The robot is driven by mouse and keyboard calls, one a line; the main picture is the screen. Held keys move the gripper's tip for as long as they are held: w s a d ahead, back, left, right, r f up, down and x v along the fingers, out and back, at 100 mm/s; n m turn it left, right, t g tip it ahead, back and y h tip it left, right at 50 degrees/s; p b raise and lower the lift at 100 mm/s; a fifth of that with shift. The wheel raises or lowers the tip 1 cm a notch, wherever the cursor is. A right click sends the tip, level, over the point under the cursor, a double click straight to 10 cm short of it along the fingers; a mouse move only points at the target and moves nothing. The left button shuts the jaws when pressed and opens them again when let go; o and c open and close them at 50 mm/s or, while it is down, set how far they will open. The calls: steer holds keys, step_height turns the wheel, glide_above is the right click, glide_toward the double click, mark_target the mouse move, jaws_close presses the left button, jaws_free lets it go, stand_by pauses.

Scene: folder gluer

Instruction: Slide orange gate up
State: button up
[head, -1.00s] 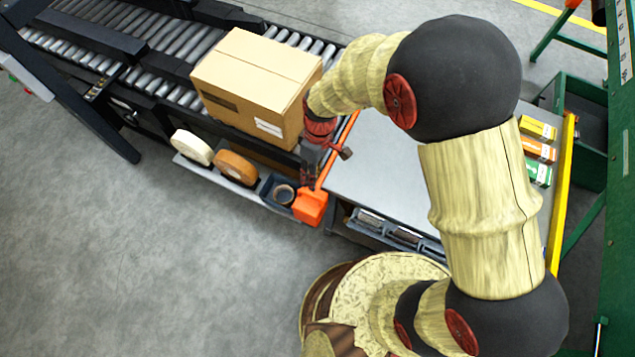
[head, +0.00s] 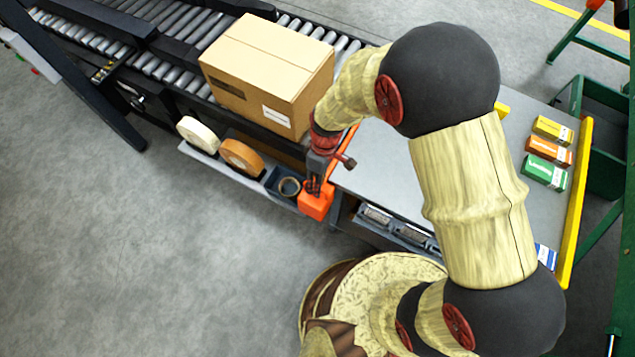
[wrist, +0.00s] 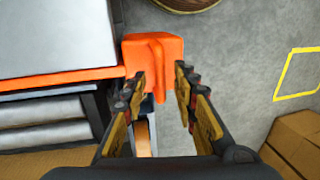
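The orange gate shows in the wrist view as a thin orange bar (wrist: 62,82) along the grey table edge, ending in a chunky orange block (wrist: 152,50). In the head view the block (head: 316,205) stands at the table's near left corner. My gripper (wrist: 161,76) is open, its two fingers apart. In the wrist view the block's lower part lies between the fingertips; I cannot tell whether they touch it. In the head view my gripper (head: 317,187) points down at the block and partly hides it and the bar.
A cardboard box (head: 262,65) sits on the roller conveyor (head: 165,60), left of my wrist. Tape rolls (head: 240,156) stand in a side tray below. Small coloured cartons (head: 546,172) lie on the grey table (head: 385,165). The floor at left is clear.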

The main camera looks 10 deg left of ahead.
steer(key=shift+c, duration=0.4)
jaws_close()
stand_by(0.4)
